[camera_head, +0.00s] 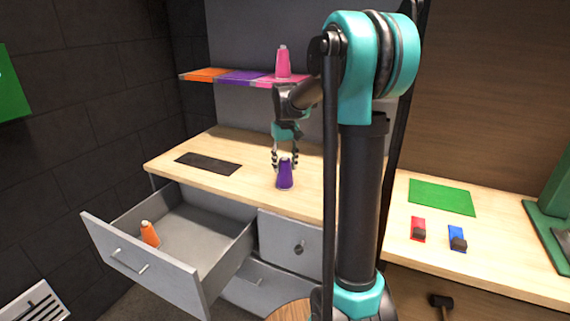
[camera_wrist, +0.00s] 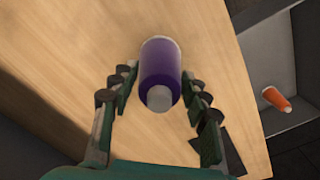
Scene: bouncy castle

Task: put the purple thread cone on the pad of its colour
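The purple thread cone (camera_head: 285,174) stands on the wooden counter, with a white tip and base rim. In the wrist view the cone (camera_wrist: 160,70) lies between the fingertips of my gripper (camera_wrist: 161,84), with a gap on each side. My gripper (camera_head: 285,160) is open around or just above the cone's top in the head view. The purple pad (camera_head: 240,77) is the middle one on the wall shelf, between an orange pad (camera_head: 203,73) and a pink pad (camera_head: 278,81). Nothing stands on the purple pad.
A pink cone (camera_head: 283,62) stands on the pink pad. An orange cone (camera_head: 150,233) is in the open drawer (camera_head: 200,232) below the counter; it also shows in the wrist view (camera_wrist: 275,98). A dark flat panel (camera_head: 208,163) lies on the counter's left.

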